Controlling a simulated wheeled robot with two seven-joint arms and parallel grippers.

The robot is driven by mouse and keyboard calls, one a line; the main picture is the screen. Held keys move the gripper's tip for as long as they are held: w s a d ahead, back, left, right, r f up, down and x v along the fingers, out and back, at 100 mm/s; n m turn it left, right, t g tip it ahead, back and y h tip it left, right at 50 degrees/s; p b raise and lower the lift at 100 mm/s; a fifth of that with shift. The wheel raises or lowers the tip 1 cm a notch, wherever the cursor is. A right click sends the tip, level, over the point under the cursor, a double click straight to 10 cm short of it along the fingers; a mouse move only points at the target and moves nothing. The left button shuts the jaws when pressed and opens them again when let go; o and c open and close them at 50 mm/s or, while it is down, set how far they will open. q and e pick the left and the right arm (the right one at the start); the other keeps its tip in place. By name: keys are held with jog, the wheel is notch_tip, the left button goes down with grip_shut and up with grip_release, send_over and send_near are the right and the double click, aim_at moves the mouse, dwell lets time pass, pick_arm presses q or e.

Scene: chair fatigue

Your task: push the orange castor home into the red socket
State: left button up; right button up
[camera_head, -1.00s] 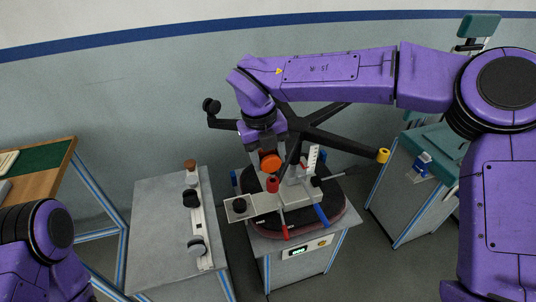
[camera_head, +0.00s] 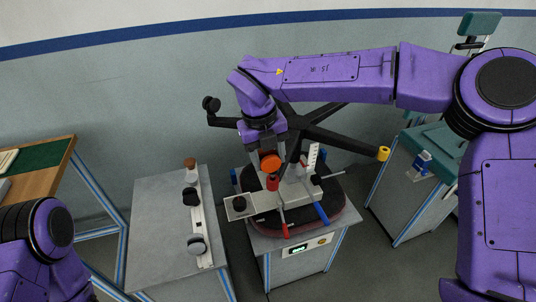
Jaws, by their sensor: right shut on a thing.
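The orange castor (camera_head: 270,163) is in my right gripper (camera_head: 264,146), which points down from the purple arm and is shut on it. The castor is just above the red socket (camera_head: 272,182) in the picture. I cannot tell whether the two touch or whether the stem is in the socket. The red socket is at the front end of a leg of the black star-shaped chair base (camera_head: 307,133), over a grey fixture (camera_head: 290,194). The fingertips are mostly hidden by the wrist and castor. My left gripper is out of view; only part of its arm shows at the lower left.
A yellow socket (camera_head: 383,154) ends the right leg, and a black castor (camera_head: 211,104) is on the left leg. A grey bench (camera_head: 158,235) with a castor rack (camera_head: 203,228) stands left.

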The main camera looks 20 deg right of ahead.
aim_at(261, 156)
jog(key=shift+f+b, duration=0.85)
jog(key=shift+f, duration=0.55)
jog(key=o, duration=1.4)
jog(key=shift+o, duration=0.2)
jog(key=r, duration=0.3)
jog(key=a+r, duration=0.1)
jog(key=r, duration=0.3)
jog(key=r+b, duration=0.1)
jog(key=r, duration=0.2)
jog(key=shift+a+r, duration=0.25)
jog(key=shift+a, duration=0.05)
jog(key=shift+f, duration=0.1)
